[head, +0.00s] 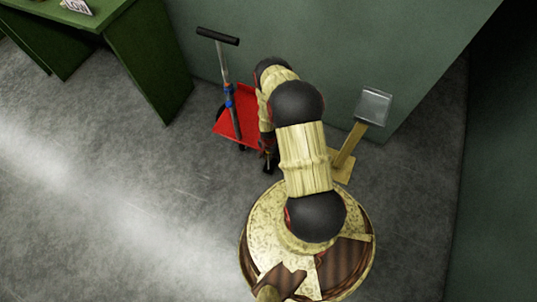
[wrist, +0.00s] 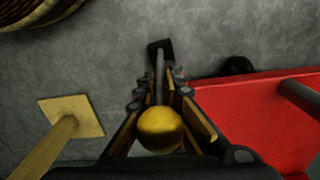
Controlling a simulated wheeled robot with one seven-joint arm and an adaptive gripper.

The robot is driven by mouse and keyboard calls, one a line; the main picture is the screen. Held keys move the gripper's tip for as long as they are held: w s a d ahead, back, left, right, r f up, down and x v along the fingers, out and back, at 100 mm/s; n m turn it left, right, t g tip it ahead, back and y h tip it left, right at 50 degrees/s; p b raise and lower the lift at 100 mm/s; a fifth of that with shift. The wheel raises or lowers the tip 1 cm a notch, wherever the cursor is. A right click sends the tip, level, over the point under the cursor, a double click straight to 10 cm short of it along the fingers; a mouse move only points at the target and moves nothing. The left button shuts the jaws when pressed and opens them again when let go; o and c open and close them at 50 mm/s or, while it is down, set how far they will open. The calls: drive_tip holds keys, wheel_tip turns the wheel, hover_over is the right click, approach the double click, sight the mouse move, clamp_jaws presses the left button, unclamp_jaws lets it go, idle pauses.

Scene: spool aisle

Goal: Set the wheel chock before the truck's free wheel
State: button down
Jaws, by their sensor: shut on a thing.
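The red truck (head: 256,101) stands by the green wall, its upright post and black handle (head: 218,35) rising at its left. It also shows in the wrist view (wrist: 250,118), with one black wheel (wrist: 238,66) at its far edge. My gripper (wrist: 157,88) is shut on the wheel chock, around its stem below a yellow ball knob (wrist: 160,129). The chock's black foot (wrist: 160,48) is beyond the fingertips, left of the wheel and apart from it. I cannot tell whether it touches the floor. In the head view my arm hides part of the truck.
A wooden post on a square base (wrist: 72,116) stands left in the wrist view; in the head view its grey box (head: 373,106) shows at the right. A green table (head: 150,55) stands at the upper left. Grey floor is open at left.

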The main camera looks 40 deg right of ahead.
drive_tip(key=w+d, duration=0.3)
drive_tip(key=d, duration=0.4)
drive_tip(key=shift+d+f, duration=0.2)
drive_tip(key=shift+f, duration=0.25)
idle(0.5)
drive_tip(key=c, duration=1.8)
unclamp_jaws()
wheel_tip(320, 180, up, 12)
